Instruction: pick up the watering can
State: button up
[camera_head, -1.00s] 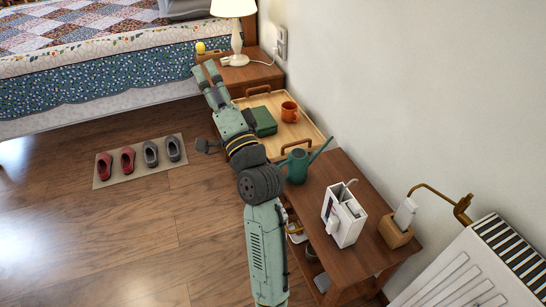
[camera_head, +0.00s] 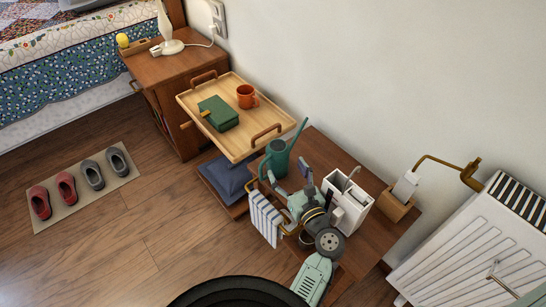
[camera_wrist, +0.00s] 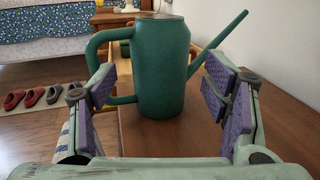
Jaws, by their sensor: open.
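The green watering can (camera_head: 277,160) stands upright on the wooden side table (camera_head: 342,168), its long spout pointing up and to the right. In the wrist view the watering can (camera_wrist: 160,70) stands ahead between my fingers, with its handle on the left and its spout on the right. My gripper (camera_head: 292,178) is just in front of the can. In the wrist view my gripper (camera_wrist: 160,98) is open and empty, with purple pads on both sides. The can's handle is near the left finger; I cannot tell whether they touch.
A wooden tray (camera_head: 188,100) with a green box (camera_head: 218,114) and an orange mug (camera_head: 246,96) lies behind the can. A white holder (camera_head: 352,205) stands close right of my gripper. A striped towel (camera_head: 264,218) hangs at the table's front. A radiator (camera_head: 470,250) is at right.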

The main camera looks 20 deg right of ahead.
aim_at(283, 163)
jog(key=w, duration=0.6)
jog(key=shift+a+f+p, duration=0.1)
jog(key=shift+a+p, duration=0.1)
jog(key=shift+p, duration=0.2)
jog(key=shift+c, duration=0.5)
jog(key=c, duration=1.1)
